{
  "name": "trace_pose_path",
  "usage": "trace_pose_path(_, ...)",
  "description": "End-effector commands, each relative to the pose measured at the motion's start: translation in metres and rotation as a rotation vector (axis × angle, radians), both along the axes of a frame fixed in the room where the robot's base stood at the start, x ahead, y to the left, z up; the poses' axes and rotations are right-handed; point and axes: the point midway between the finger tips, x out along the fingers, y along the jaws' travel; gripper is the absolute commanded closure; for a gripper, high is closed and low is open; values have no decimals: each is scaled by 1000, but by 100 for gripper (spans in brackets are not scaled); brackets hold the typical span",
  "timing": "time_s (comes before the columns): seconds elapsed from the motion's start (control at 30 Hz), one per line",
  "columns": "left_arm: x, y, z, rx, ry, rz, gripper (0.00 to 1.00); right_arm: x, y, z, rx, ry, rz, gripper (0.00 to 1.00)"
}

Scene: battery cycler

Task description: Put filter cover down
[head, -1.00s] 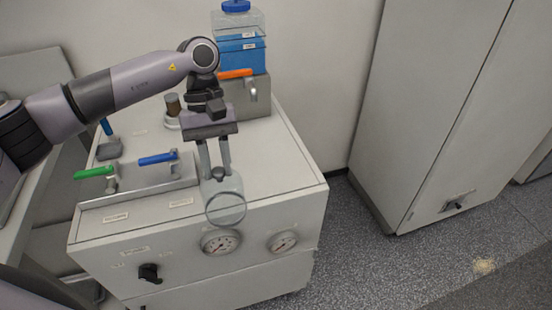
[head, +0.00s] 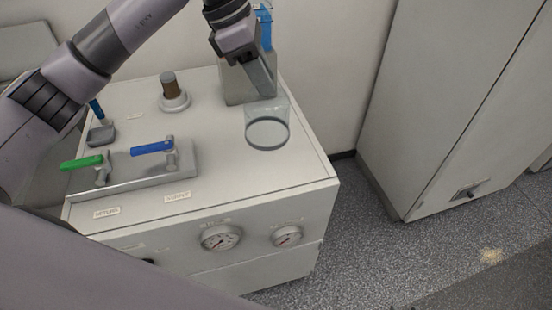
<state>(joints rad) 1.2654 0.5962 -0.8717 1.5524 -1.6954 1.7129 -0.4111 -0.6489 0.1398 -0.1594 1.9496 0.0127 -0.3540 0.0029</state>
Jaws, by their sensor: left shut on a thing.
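The filter cover (head: 267,134) is a clear, see-through cup over the right part of the cabinet top, with its round rim downward. It looks upright. I cannot tell whether its rim touches the surface or hangs just above it. My left gripper (head: 268,90) reaches down from above and is shut on the upper part of the cover; its fingertips are partly hard to make out. A brown filter (head: 168,82) stands bare in a pale round seat, left of the cover and apart from it. My right gripper is not in view.
The white cabinet top (head: 225,165) is clear in front of the cover. Green (head: 82,163) and blue (head: 152,147) valve handles stand on a raised plate at left. A grey box (head: 235,88) stands behind the cover. Pressure gauges (head: 220,237) are on the cabinet front.

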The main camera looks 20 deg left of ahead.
Motion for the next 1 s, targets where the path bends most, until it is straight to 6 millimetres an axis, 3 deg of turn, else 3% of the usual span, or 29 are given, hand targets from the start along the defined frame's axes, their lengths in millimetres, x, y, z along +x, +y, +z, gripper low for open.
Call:
trace_pose_path(0.7, 26, -11, 72, -2, -1, 1065, 100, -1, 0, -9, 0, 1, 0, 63)
trace_pose_path(0.87, 28, -11, 79, -1, 1, 1188, 100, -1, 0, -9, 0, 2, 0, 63)
trace_pose_path(1.0, 28, -11, 70, 1, 4, 1223, 100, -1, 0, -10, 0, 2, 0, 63)
